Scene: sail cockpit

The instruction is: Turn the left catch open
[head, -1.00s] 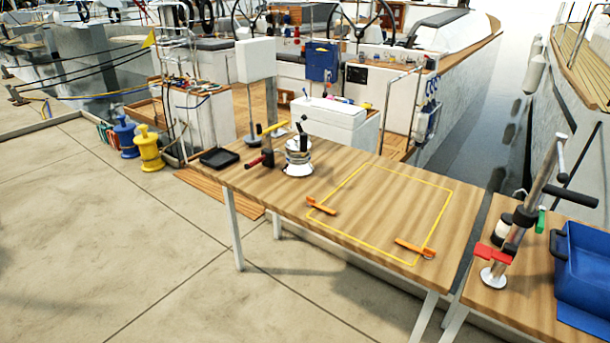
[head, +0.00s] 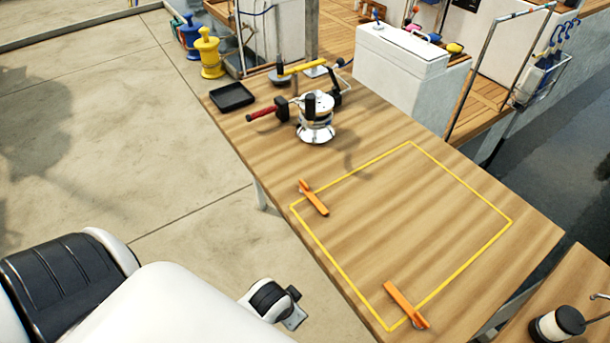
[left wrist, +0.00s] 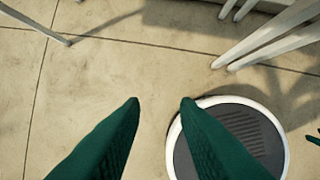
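The left catch (head: 313,198) is a slim orange bar on the wooden table (head: 370,240). It lies across the yellow outline near its left corner, with one end inside the outline. A second orange catch (head: 406,304) crosses the outline near its front corner. In the head view my left arm comes in at the lower left, off the table's edge, and its fingers are hidden. In the left wrist view my left gripper (left wrist: 160,102) shows two green fingers apart with nothing between them, over the floor. Small green tips at that view's right edge may be my right gripper.
A chrome winch (head: 316,120) with a red-handled tool (head: 264,114) beside it stands toward the table's far end, near a black tray (head: 232,96). The area inside the yellow outline is bare. Pale table legs (left wrist: 265,35) show in the left wrist view.

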